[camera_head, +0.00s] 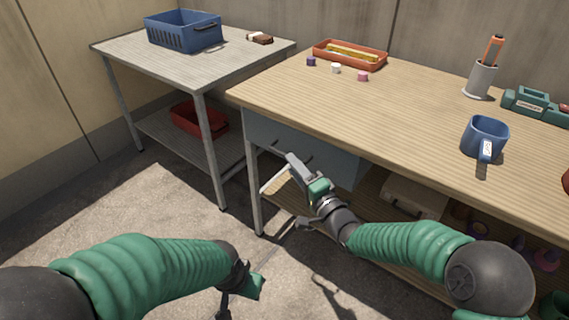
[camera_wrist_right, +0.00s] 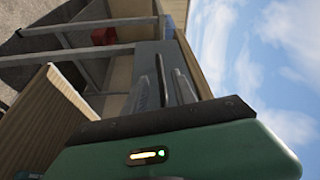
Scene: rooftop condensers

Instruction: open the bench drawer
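The bench (camera_head: 420,120) has a grey-blue drawer (camera_head: 340,162) under its top at the left end. The drawer front looks flush under the bench edge. Its dark bar handle (camera_head: 278,148) is partly hidden by my right gripper (camera_head: 292,163). In the right wrist view, the drawer front (camera_wrist_right: 147,52) lies ahead and the handle (camera_wrist_right: 158,50) shows as a thin dark bar between the spread fingers of my right gripper (camera_wrist_right: 163,88). I cannot tell whether either finger touches it. My left gripper (camera_head: 240,290) hangs low over the floor, away from the bench; its opening is unclear.
A blue mug (camera_head: 485,137), a pen cup (camera_head: 481,80) and an orange tray (camera_head: 350,55) stand on the bench top. A side table (camera_head: 190,68) with a blue basket (camera_head: 183,30) stands at the left. The floor (camera_head: 170,205) before the drawer is clear.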

